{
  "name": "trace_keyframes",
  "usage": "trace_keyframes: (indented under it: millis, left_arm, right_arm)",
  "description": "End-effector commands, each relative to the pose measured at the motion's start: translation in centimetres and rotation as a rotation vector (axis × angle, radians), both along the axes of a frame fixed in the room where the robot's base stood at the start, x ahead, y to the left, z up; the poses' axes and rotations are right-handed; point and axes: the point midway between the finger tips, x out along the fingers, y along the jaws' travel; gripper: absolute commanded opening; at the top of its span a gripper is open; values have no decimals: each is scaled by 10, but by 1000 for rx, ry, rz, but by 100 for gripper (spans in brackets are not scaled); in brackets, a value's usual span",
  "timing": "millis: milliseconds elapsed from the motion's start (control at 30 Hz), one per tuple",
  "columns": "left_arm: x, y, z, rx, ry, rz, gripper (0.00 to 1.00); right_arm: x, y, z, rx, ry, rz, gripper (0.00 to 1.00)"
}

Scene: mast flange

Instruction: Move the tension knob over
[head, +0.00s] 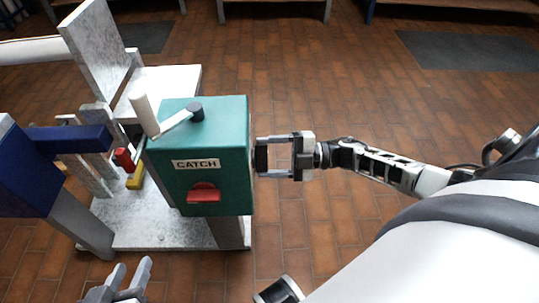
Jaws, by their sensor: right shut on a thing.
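A green box (222,135) with a CATCH label (196,164) stands on a pale speckled base. A dark knob (261,158), which looks like the tension knob, sticks out of the box's right side. My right gripper (264,157) reaches it from the right and is shut on it, one finger above and one below in the picture. Its fingers partly hide the knob, and no marking shows on it. My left gripper (133,264) is at the bottom left, in front of the base, empty, with its two fingers apart.
A crank with a pale handle (144,110) turns on a dark hub (196,111) atop the box. A red lever (204,193) is on its front. Red and yellow parts (135,178) and a blue block (68,139) stand left. Tiled floor (320,100) right of the box is clear.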

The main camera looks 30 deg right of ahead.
Motion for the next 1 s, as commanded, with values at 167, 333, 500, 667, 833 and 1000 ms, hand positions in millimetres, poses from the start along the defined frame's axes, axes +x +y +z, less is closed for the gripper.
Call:
trace_keyframes:
  millis: [167,333,500,667,833,1000]
  left_arm:
    - [0,0,1,-1,-1,1,36]
    - [1,0,3,-3,-7,1,36]
    - [1,-1,5,-6,-12,1,36]
    - [1,-1,5,-6,-13,1,36]
    - [1,-1,5,-6,-13,1,36]
    - [1,-1,6,-5,-9,0,36]
  right_arm:
    - [-1,0,-1,2,6,1,43]
    - [-1,0,-1,2,5,1,87]
    - [0,0,0,1,3,1,87]
    - [0,0,0,1,2,0,87]
    - [-3,-5,0,-1,3,-1,87]
    - [-17,-28,-1,-4,5,-1,87]
